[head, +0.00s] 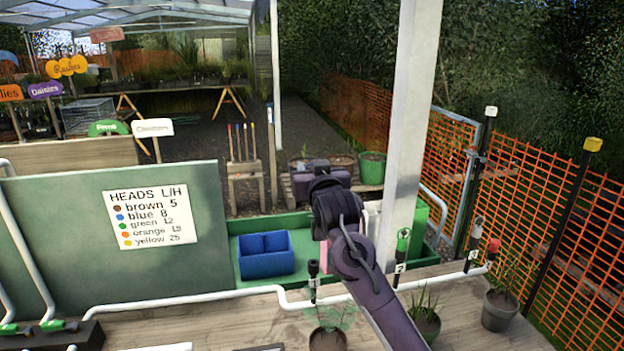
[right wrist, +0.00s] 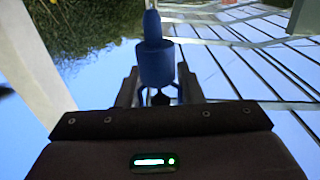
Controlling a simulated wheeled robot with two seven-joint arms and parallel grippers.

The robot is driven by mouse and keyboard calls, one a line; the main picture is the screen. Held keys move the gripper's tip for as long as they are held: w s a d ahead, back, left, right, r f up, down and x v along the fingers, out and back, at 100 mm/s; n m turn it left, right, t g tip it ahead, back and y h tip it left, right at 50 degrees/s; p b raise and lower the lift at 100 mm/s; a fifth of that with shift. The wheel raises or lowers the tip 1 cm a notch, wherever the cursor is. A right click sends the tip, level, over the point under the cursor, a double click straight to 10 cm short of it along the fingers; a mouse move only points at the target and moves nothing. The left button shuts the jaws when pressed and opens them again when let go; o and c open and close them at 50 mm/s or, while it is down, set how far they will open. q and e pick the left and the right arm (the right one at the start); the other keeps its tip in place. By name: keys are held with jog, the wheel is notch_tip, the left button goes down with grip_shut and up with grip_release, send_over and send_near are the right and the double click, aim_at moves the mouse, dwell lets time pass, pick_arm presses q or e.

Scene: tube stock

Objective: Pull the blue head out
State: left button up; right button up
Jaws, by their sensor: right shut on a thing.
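The blue head (right wrist: 156,62) stands upright in the right wrist view, with a narrow blue top above a wider blue collar. My right gripper (right wrist: 158,92) is shut on it, with one dark finger on each side of its lower part. In the head view my right gripper (head: 322,178) is raised in front of the green tray, its fingers and the blue head hidden from that side. What lies directly below the blue head is not clear. My left gripper is not in view.
A blue bin (head: 265,256) sits in the green tray (head: 298,222). A white post (head: 413,110) and potted plants (head: 499,310) stand nearby.

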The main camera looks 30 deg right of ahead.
jog(key=shift+r, duration=0.1)
jog(key=shift+r+p, duration=2.2)
jog(key=shift+r, duration=0.25)
jog(key=shift+f, duration=0.1)
